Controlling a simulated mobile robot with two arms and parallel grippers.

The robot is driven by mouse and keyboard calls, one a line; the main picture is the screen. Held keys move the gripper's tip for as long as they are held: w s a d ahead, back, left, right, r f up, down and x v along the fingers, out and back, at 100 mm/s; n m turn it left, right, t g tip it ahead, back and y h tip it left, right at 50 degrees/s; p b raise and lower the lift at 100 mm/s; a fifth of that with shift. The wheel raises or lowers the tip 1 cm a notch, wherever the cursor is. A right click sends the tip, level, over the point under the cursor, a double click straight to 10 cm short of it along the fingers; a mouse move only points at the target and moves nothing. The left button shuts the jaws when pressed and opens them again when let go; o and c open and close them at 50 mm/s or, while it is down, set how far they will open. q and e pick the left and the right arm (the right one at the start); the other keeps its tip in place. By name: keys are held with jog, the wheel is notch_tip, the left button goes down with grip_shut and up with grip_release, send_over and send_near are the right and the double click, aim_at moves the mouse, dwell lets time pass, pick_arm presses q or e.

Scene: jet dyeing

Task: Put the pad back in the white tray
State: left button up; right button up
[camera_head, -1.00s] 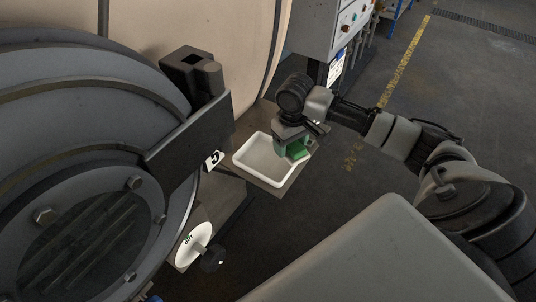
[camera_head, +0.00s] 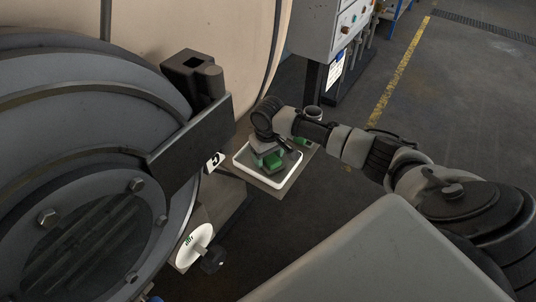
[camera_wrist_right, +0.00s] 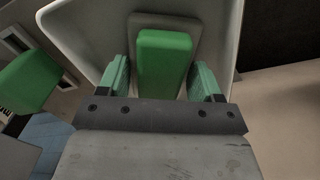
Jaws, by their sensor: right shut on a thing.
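The white tray (camera_head: 257,173) sits on a flat grey ledge beside the large round machine; its pale walls fill much of the right wrist view (camera_wrist_right: 78,32). My right gripper (camera_head: 267,157) is over the tray, shut on the pad. The pad (camera_head: 274,161) has a green block on a grey-brown plate; in the wrist view the pad (camera_wrist_right: 164,62) lies between the two teal fingers. It appears within the tray's rim, but I cannot tell whether it touches the tray floor. My left gripper is not in view.
A small green object (camera_head: 301,141) lies right of the tray. A dark bracket and the number plate (camera_head: 213,162) stand close on the tray's left. A white round dial (camera_head: 195,243) is below. Open floor lies to the right.

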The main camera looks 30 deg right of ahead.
jog(key=o, duration=0.9)
jog(key=shift+c, duration=0.2)
jog(key=shift+r, duration=0.1)
notch_tip(320, 180, up, 12)
